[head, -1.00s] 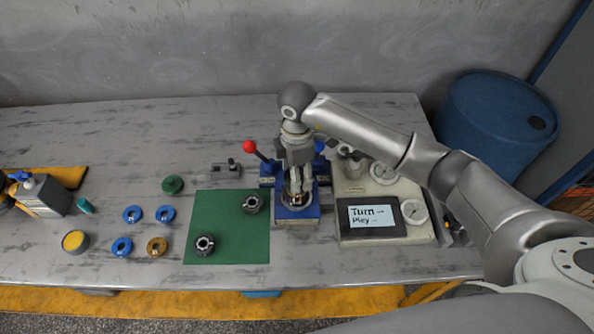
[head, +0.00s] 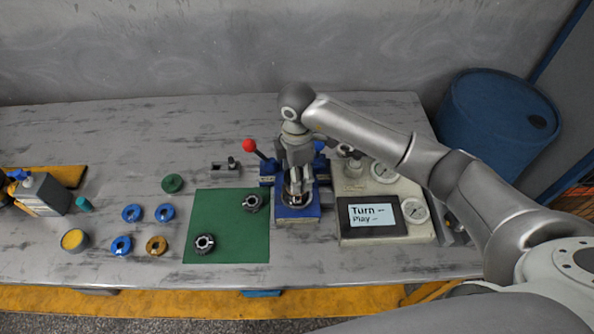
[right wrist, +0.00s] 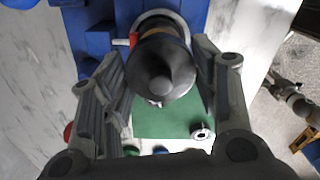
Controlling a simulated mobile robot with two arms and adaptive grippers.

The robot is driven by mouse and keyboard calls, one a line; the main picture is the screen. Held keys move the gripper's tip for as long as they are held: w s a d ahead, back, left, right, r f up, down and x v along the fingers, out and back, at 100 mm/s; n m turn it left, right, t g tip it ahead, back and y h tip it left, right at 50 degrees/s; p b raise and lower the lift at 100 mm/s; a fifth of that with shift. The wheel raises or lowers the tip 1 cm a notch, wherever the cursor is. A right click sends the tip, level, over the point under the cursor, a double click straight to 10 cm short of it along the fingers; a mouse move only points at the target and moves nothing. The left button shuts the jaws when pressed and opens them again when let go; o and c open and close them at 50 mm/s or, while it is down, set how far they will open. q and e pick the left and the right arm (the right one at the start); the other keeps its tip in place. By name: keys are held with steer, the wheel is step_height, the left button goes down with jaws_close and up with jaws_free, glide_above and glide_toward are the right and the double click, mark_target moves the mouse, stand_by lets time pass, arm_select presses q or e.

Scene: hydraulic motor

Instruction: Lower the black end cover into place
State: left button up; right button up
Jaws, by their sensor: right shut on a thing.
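My right gripper (head: 296,192) points down over the blue fixture (head: 297,213) in the head view. In the right wrist view its two fingers stand either side of a dark, round-topped part (right wrist: 163,70), which I take to be the black end cover, and are shut on it. A tan band and a pale ring (right wrist: 160,15) show just beyond the dark part, over the blue fixture. The fingers hide most of the part in the head view, so I cannot tell whether it is fully seated. My left gripper is not in view.
A red-knobbed lever (head: 249,146) stands at the fixture's back left. A gauge panel with a screen (head: 374,214) stands close on the right. The green mat (head: 225,226) on the left carries two dark ring parts. Blue, brown and green rings lie further left.

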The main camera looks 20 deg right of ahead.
steer(key=o, duration=1.3)
steer(key=o, duration=0.4)
steer(key=shift+r+p, duration=2.05)
steer(key=shift+r, duration=0.7)
steer(key=shift+f, duration=0.1)
